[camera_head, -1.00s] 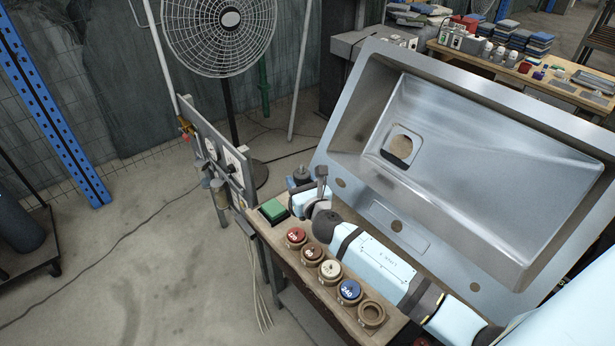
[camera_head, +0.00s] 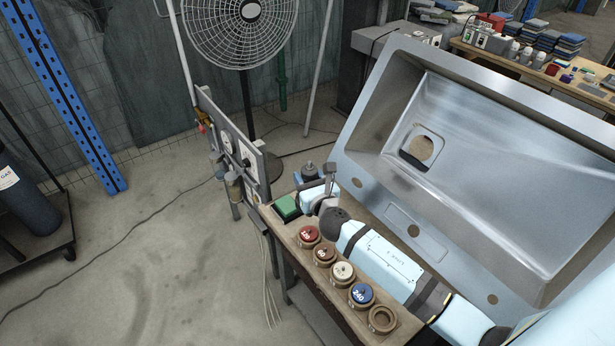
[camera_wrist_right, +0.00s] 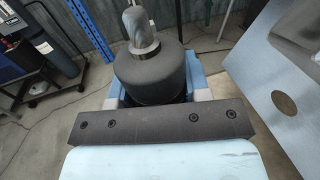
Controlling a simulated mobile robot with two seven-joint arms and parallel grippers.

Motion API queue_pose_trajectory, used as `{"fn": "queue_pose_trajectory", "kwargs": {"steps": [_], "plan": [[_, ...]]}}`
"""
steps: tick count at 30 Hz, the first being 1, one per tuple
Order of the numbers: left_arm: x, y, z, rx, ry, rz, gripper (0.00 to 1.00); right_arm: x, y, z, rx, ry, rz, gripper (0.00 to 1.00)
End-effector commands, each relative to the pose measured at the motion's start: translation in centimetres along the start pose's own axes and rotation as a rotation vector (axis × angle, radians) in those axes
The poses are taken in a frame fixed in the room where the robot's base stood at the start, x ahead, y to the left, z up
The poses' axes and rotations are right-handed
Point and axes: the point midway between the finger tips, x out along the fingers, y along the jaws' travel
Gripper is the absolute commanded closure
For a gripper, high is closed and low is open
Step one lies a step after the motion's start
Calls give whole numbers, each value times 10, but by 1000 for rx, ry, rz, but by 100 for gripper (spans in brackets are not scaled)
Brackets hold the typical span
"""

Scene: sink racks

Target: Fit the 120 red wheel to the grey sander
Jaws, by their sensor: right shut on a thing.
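The 120 red wheel (camera_head: 309,234) sits in a round brown holder on the narrow wooden bench, at the far end of a row of wheels. My right gripper (camera_head: 319,190) is past the far end of this row, beside the green block. It is shut on a dark grey tool that looks like the grey sander (camera_head: 311,171). In the right wrist view the sander (camera_wrist_right: 152,78) shows as a dark round body with a silver neck, between light blue fingers. Its underside is hidden. My left gripper is not in view.
A brown wheel (camera_head: 325,251), a cream wheel (camera_head: 343,271), a blue 240 wheel (camera_head: 361,293) and an empty holder (camera_head: 382,320) continue the row. A green block (camera_head: 287,207) lies at the bench's far end. A large steel sink (camera_head: 480,190) stands right; an upright panel (camera_head: 235,150) stands left.

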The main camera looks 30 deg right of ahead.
Motion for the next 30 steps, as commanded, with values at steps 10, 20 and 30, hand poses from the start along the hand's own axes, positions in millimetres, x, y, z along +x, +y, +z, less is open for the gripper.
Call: {"fn": "queue_pose_trajectory", "kwargs": {"steps": [10, 20, 30], "plan": [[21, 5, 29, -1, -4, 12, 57, 0, 0, -40, -1, -2, 0, 94], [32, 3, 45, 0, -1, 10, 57, 0, 0, -63, -1, -3, 0, 94], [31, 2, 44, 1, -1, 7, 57, 0, 0, -63, -1, -3, 0, 94]]}}
